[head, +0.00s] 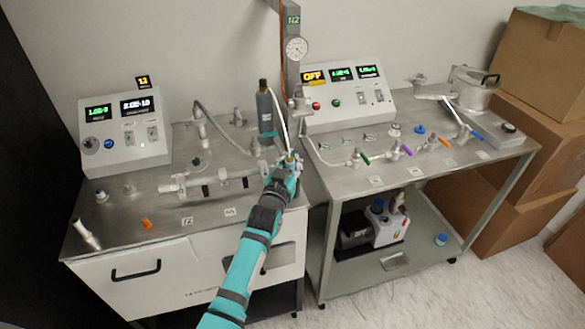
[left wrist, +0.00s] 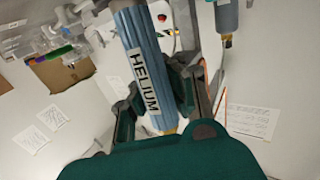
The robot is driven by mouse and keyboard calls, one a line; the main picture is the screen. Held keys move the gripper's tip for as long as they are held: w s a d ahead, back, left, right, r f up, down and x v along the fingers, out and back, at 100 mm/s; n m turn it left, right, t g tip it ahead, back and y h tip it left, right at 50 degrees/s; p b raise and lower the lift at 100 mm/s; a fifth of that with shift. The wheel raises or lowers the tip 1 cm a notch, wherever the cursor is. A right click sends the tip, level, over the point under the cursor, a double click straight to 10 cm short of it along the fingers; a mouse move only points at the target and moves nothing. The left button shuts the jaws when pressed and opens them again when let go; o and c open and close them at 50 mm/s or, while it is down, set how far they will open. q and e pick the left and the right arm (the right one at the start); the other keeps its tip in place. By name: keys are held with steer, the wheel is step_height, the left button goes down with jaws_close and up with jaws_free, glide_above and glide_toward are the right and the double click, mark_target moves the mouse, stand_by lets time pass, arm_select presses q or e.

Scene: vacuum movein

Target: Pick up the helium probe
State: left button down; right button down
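The helium probe is a blue ribbed cylinder with a white HELIUM label; it fills the middle of the left wrist view (left wrist: 152,66). In the head view only a small blue part of it (head: 290,159) shows at my left gripper (head: 288,168), above the inner edge of the left bench. In the left wrist view the fingers of my left gripper (left wrist: 157,100) lie against both sides of the probe, and it looks shut on it. The probe's lower end is partly hidden by the gripper body. My right gripper is in neither view.
A grey gas bottle (head: 266,112) stands just behind the gripper, with a thin white hose near it. A glass-and-metal tube assembly (head: 215,182) lies left on the left bench (head: 200,230). The right bench (head: 400,176) carries coloured valves. Cardboard boxes (head: 530,120) stand far right.

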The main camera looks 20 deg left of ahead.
arm_select(q)
step_height(320, 180, up, 10)
steer(key=b, duration=0.1)
stand_by(0.6)
stand_by(0.4)
